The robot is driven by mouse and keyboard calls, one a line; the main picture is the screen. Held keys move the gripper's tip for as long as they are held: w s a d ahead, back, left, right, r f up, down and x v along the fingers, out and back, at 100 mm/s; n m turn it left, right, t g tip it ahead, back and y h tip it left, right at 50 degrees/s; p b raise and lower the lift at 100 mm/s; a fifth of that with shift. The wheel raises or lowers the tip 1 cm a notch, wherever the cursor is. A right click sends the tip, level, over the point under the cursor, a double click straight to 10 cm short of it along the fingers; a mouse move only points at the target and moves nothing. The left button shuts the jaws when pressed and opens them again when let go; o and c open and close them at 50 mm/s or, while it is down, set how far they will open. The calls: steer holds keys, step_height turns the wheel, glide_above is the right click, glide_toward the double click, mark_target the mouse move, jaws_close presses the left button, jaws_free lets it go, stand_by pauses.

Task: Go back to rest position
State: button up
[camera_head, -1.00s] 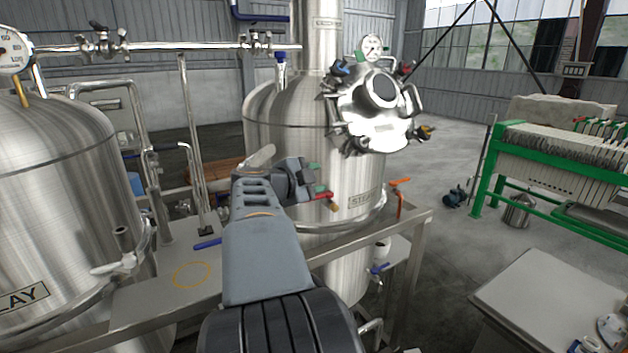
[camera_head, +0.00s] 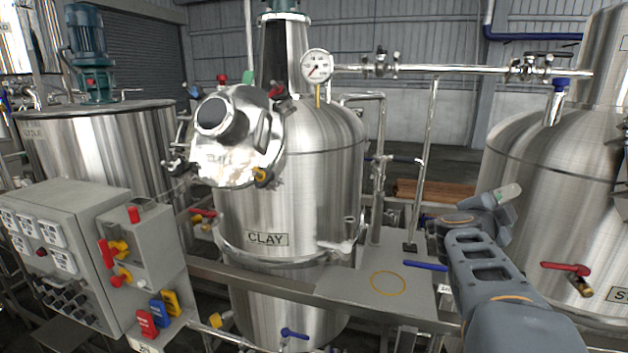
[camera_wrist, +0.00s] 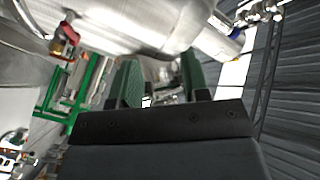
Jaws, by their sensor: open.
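My arm reaches in from the lower right of the head view, in front of the steel platform and the right-hand steel tank. My gripper (camera_wrist: 160,82) shows in the wrist view with its two green-padded fingers apart and nothing between them. Its fingertips are not clear in the head view. The CLAY tank (camera_head: 290,190) stands left of my arm, with a round hatch cover (camera_head: 237,133) raised on its left side. The right-hand tank (camera_head: 545,165) lies just beyond my arm.
A grey control box (camera_head: 75,235) with buttons and switches stands at the lower left. The platform (camera_head: 345,285) bears a yellow ring mark (camera_head: 388,284). A pressure gauge (camera_head: 317,66) and a horizontal pipe (camera_head: 450,69) run above. Another tank (camera_head: 95,150) stands at the far left.

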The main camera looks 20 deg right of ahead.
steer(key=w+a+f+n+t+y, duration=0.25)
steer(key=a+n+y, duration=0.25)
steer(key=a, duration=0.3)
steer(key=w+a+f+n+t+y, duration=0.2)
steer(key=w+a+f+n+y, duration=0.15)
steer(key=a+n, duration=0.35)
steer(key=w+a+f+n+t+y, duration=0.25)
steer(key=a+n+y, duration=0.2)
steer(key=a, duration=0.45)
steer(key=s+a+f+n+g+y, duration=0.3)
steer(key=s+a+f+n+g, duration=0.4)
steer(key=s+f, duration=0.6)
steer(key=shift+s+a+f+g, duration=0.15)
steer(key=shift+s+a+g, duration=0.35)
steer(key=shift+a+g, duration=0.5)
steer(key=shift+d, duration=0.1)
